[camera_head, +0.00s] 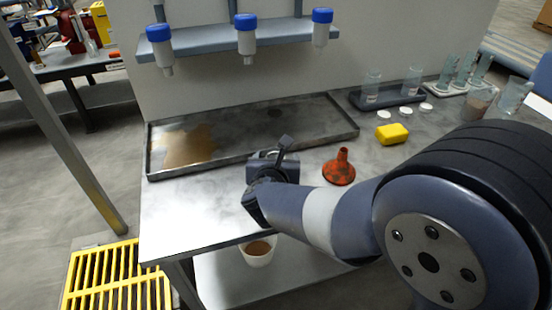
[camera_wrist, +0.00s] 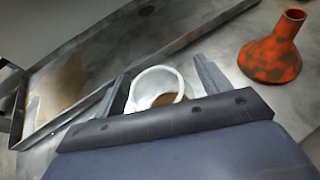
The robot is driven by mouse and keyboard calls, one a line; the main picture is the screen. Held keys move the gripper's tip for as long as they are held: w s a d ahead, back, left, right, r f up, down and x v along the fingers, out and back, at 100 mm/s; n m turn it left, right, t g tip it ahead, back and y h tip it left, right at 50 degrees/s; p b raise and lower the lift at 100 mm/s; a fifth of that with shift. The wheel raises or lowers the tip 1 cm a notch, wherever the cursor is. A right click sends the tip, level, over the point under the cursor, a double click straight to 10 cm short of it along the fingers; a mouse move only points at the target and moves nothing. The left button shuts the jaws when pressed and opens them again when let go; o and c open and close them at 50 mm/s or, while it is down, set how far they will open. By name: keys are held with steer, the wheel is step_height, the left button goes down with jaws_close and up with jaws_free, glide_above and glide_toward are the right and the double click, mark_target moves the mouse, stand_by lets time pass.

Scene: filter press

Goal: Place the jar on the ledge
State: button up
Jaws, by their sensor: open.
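In the wrist view, a white, round-mouthed jar (camera_wrist: 150,76) with some brown content stands between the two fingers of my gripper (camera_wrist: 160,84). The fingers are apart, one on each side of it; I cannot tell whether either touches it. In the head view, my gripper (camera_head: 273,150) is low over the table at the tray's front edge, and it mostly hides the jar. A blue-grey wall shelf (camera_head: 205,42), which looks like the ledge, runs along the back wall. It holds three upside-down bottles with blue caps (camera_head: 245,22).
A shallow metal tray (camera_head: 300,118) with a brown stain lies behind my gripper. Glassware (camera_head: 480,100) stands at the back right. A white bucket (camera_head: 258,258) sits below. The table's front left (camera_head: 185,215) is clear.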

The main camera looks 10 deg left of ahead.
steer(key=shift+r, duration=0.1)
steer(key=shift+s+r, duration=0.15)
steer(key=p+v, duration=0.1)
steer(key=v, duration=1)
steer(key=shift+s, duration=0.35)
steer(key=shift+w+d, duration=0.1)
steer(key=x, duration=1.2)
steer(key=shift+r, duration=0.6)
